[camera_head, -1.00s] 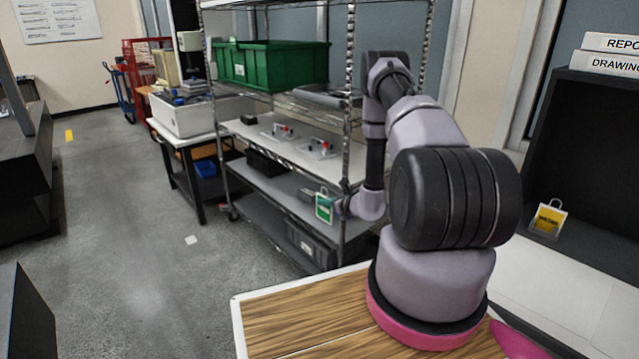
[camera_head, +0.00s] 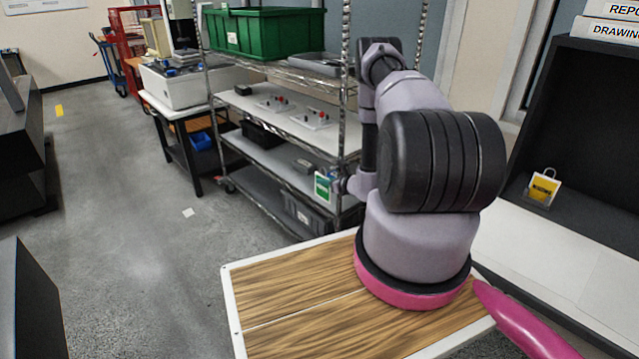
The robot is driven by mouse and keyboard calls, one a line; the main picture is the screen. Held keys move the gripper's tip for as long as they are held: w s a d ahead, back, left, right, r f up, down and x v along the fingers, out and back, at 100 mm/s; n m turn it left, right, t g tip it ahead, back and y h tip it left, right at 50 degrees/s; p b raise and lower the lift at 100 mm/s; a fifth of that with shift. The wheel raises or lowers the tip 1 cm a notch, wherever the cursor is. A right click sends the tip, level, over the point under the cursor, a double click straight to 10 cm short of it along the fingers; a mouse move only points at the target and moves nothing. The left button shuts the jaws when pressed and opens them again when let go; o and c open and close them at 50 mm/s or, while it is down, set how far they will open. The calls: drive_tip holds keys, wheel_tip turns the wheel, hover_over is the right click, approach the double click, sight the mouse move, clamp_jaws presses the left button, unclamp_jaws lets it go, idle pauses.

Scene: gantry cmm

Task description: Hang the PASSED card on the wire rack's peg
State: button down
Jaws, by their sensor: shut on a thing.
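The green and white card (camera_head: 322,188), likely the PASSED card, hangs upright at the end of my arm; its lettering is too small to read. My gripper (camera_head: 334,184) is shut on it, small and partly hidden by my wrist. Both are in front of the wire rack (camera_head: 346,60), close to its near right post at the height of the lower shelves. I cannot tell whether the card touches the rack. The peg cannot be made out.
A green bin (camera_head: 265,33) stands on the rack's upper shelf, with parts on white plates (camera_head: 312,118) below. A yellow card (camera_head: 543,188) stands in the dark cabinet at right. A table (camera_head: 176,112) is left of the rack. The floor (camera_head: 130,240) at left is mostly clear.

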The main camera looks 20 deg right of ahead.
drive_tip(key=w+d+f, duration=0.1)
drive_tip(key=w+d, duration=0.1)
drive_tip(key=d, duration=0.3)
drive_tip(key=shift+d+f, duration=0.2)
drive_tip(key=shift+d, duration=0.1)
idle(0.4)
drive_tip(key=shift+f, duration=0.3)
idle(0.8)
drive_tip(key=c, duration=0.9)
unclamp_jaws()
drive_tip(key=shift+c, duration=0.2)
drive_tip(key=shift+d, duration=0.1)
drive_tip(key=shift+w+d+r, duration=0.1)
drive_tip(key=shift+w+r, duration=0.05)
drive_tip(key=shift+r, duration=0.05)
